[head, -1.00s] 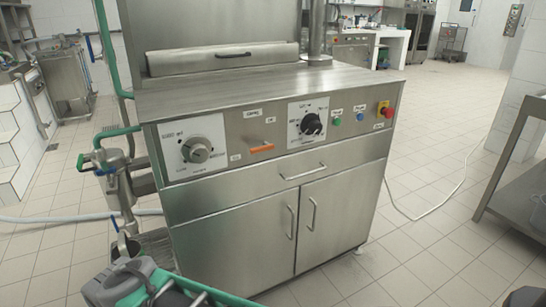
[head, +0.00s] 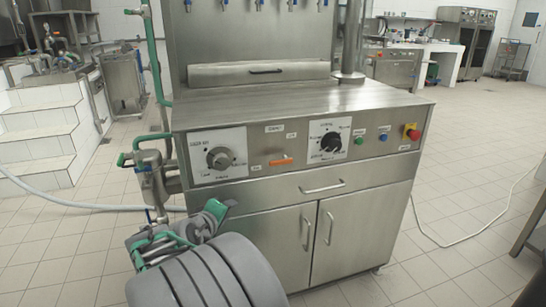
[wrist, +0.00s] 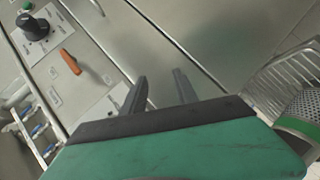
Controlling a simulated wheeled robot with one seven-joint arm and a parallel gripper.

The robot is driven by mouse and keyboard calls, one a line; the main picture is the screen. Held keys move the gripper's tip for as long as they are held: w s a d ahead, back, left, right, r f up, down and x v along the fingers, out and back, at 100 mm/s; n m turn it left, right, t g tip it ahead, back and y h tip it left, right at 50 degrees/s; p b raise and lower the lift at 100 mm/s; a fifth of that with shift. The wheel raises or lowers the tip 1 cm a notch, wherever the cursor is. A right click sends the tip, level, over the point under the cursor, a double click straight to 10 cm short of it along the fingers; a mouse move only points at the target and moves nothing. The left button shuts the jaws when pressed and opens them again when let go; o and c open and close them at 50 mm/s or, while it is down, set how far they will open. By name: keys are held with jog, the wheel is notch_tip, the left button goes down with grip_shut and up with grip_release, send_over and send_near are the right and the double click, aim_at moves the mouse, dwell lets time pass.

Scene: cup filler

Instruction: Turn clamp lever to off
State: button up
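The clamp lever is a small orange bar (head: 281,161) on the front panel of the steel cup filler (head: 310,98), between two white dial plates. It lies nearly level, with small white labels above it and at its left; their text is too small to read surely. In the wrist view the orange lever (wrist: 71,62) is at upper left, tilted by the camera's roll. My gripper (wrist: 160,75) has its two dark fingers apart with nothing between them. It is apart from the lever, which lies to the left of the fingers. In the head view its fingertips cannot be made out.
A black knob (head: 331,141) and a grey knob (head: 220,158) flank the lever. A red stop button (head: 413,134) is at the panel's right. A drawer handle (head: 322,187) juts out below. Green-handled pipes (head: 150,160) stand left of the machine. The floor at right is mostly clear.

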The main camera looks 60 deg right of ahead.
aim_at(275, 164)
jog(key=s+d+r+n+g+h, duration=0.25)
jog(key=s+d+r+h, duration=0.25)
jog(key=s+d+r, duration=0.3)
jog(key=shift+m+g, duration=0.25)
jog(key=d, duration=0.3)
jog(key=d+r, duration=0.1)
jog(key=d, duration=0.4)
jog(key=shift+w+d+r+b, duration=0.2)
jog(key=shift+w+d+b, duration=0.1)
jog(key=shift+w+b, duration=0.1)
grip_shut()
